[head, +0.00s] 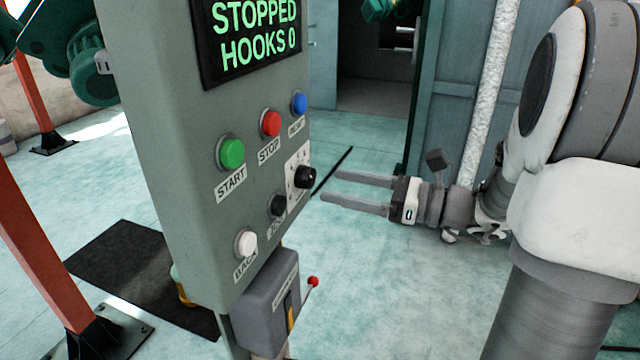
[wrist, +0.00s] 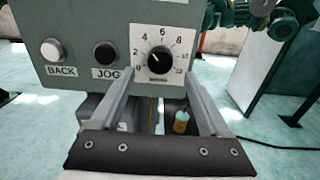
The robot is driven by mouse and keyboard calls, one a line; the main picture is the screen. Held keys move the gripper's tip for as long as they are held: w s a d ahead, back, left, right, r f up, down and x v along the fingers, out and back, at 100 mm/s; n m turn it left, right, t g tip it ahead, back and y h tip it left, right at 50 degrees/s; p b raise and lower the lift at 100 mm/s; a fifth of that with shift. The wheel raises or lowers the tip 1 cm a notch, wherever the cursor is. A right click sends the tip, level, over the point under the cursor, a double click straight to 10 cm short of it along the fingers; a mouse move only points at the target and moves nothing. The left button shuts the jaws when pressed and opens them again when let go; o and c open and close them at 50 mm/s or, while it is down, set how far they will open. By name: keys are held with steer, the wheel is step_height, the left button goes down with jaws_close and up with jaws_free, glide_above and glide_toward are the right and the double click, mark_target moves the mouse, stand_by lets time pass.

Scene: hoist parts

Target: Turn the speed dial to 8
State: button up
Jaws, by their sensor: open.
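The speed dial is a black round knob (wrist: 159,60) on a white scale plate (wrist: 165,32) with even numbers from 0 to 12. In the wrist view its white pointer mark leans up and left, roughly toward the 4; the exact reading is hard to tell. In the head view the dial (head: 305,177) is on the lower right of the grey control panel (head: 190,120). My gripper (head: 329,186) is open and empty, its two fingers pointing at the dial from the right, with a small gap. In the wrist view the fingers (wrist: 160,76) frame the dial, one on each side and below.
The JOG button (wrist: 104,53) and white BACK button (wrist: 51,50) lie left of the dial. START (head: 231,152), STOP (head: 270,123) and a blue button (head: 299,103) sit above. A grey box with a red-knobbed lever (head: 313,281) hangs below. The display (head: 250,40) reads STOPPED, HOOKS 0.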

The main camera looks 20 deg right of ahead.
mark_target(312, 179)
steer(key=shift+x, duration=2.3)
jaws_close()
steer(key=shift+r+p, duration=0.1)
steer(key=shift+p, duration=0.25)
